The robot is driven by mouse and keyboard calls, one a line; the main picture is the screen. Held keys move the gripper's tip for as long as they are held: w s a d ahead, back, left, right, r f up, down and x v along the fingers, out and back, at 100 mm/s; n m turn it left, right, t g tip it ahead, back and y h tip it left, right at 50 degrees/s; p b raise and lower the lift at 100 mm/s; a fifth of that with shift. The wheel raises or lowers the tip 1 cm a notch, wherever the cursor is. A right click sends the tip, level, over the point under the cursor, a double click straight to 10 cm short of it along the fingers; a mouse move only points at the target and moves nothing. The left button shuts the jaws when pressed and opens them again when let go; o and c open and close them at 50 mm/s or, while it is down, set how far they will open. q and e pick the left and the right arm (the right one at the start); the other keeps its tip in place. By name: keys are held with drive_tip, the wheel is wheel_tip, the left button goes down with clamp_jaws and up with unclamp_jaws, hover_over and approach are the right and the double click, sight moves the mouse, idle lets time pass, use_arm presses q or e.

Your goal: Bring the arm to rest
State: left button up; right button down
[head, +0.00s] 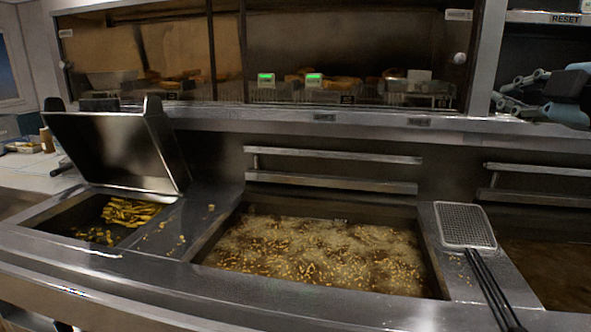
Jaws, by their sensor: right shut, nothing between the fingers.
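My right gripper (507,97) comes in at the upper right edge, in front of the dark opening right of the glass cabinet. Its grey-blue links and dark body are partly cut off by the frame edge. Its fingers look shut, and I see nothing held in them. It is high above the fryer top and apart from the baskets and oil. My left gripper is not in view.
A wide fryer vat (320,255) bubbles with fries in the middle. A mesh skimmer (465,225) with black handles lies right of it, beside another oil vat (555,270). A raised metal lid (118,150) stands over a bin of fries at left.

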drive_tip(key=s+a+f+m+g+h, duration=0.1)
drive_tip(key=s+f+m+g, duration=0.25)
drive_tip(key=s+f, duration=0.5)
drive_tip(key=s+a+f+m+g+h, duration=0.1)
drive_tip(key=s+a+f+m+g, duration=0.25)
drive_tip(key=f, duration=0.85)
drive_tip(key=s+f+m+g, duration=0.35)
drive_tip(key=s+f, duration=0.25)
drive_tip(key=s, duration=0.4)
drive_tip(key=s+f+m+g, duration=0.3)
drive_tip(key=s+f+m, duration=0.15)
drive_tip(key=s, duration=0.65)
wheel_tip(320, 180, down, 33)
drive_tip(key=s+d+g+b, duration=0.1)
drive_tip(key=d+b, duration=0.1)
drive_tip(key=b, duration=0.5)
use_arm(q)
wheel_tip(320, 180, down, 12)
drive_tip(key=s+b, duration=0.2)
drive_tip(key=b, duration=0.2)
drive_tip(key=shift+b, duration=0.35)
use_arm(e)
drive_tip(key=s+d+f+g, duration=0.1)
drive_tip(key=s+f, duration=1.7)
drive_tip(key=f, duration=0.3)
drive_tip(key=shift+s+d+f, duration=0.15)
drive_tip(key=shift+s+f, duration=0.15)
drive_tip(key=shift+s, duration=0.05)
